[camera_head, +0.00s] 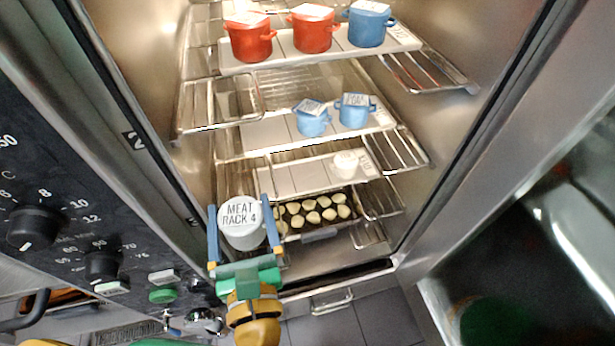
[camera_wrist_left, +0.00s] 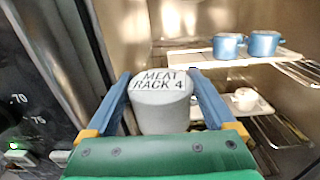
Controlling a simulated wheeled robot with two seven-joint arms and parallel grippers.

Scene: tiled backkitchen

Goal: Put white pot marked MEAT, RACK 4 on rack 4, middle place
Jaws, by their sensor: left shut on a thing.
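The white pot marked MEAT, RACK 4 (camera_head: 241,222) is upright between the two blue fingers of my left gripper (camera_head: 240,205), which is shut on it. The pot also shows in the left wrist view (camera_wrist_left: 160,105), with the fingers of the left gripper (camera_wrist_left: 160,80) along its sides. It is held at the left front of the open cabinet, in front of the lower racks. A rack with a white board (camera_head: 290,178) carries one small white pot (camera_head: 345,163) towards its right; the left and middle of the board show bare. My right gripper is not in view.
The top rack holds two red pots (camera_head: 312,33) and a blue pot (camera_head: 370,24). The rack below it holds two light blue pots (camera_head: 354,110). A tray of round pale pieces (camera_head: 316,212) is lowest. A control panel (camera_head: 60,200) stands left; an open door (camera_head: 530,170) is right.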

